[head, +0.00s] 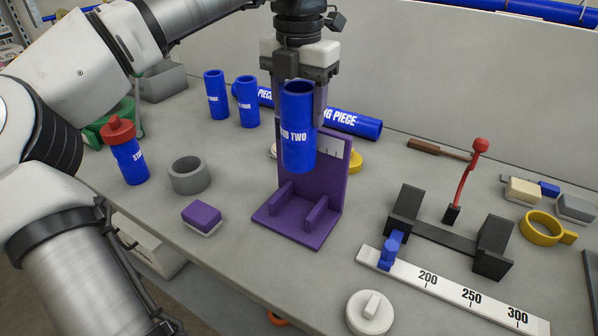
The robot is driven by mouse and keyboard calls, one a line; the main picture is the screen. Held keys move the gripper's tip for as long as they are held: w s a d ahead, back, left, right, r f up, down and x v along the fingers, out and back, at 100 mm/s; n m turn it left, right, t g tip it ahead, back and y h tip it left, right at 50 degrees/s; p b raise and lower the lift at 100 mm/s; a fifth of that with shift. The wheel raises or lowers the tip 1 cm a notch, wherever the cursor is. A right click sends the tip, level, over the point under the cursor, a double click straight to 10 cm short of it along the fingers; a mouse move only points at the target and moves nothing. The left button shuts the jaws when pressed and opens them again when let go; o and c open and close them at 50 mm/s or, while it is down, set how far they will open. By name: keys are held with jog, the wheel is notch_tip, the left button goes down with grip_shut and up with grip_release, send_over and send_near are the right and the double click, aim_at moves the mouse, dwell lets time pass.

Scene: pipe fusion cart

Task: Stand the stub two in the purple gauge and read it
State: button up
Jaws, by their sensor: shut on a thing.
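The stub two (297,138) is a blue open-ended pipe piece with white "STUB TWO" lettering. My gripper (300,88) is shut on it near its top and holds it upright. The purple gauge (301,220) stands on the grey bench, with a base, two low ribs and an upright back plate with a white scale near its top. In the head view the stub is in front of the back plate, with its lower end above the ribs. It hides part of the plate and most of the scale. The gap between stub and base cannot be judged exactly.
A white ruler (455,292), black clamp blocks (493,246) and a white round lid (370,312) are to the right. Blue pipes stand behind.

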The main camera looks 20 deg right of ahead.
aim_at(299, 167)
notch_tip(299, 167, down, 13)
jog(key=shift+p, duration=0.8)
jog(key=shift+f, duration=0.2)
jog(key=o, duration=1.1)
jog(key=shift+r, duration=0.1)
notch_tip(299, 167, up, 12)
jog(key=shift+r+b, duration=0.15)
jog(key=shift+b, duration=0.65)
jog(key=shift+d, duration=0.1)
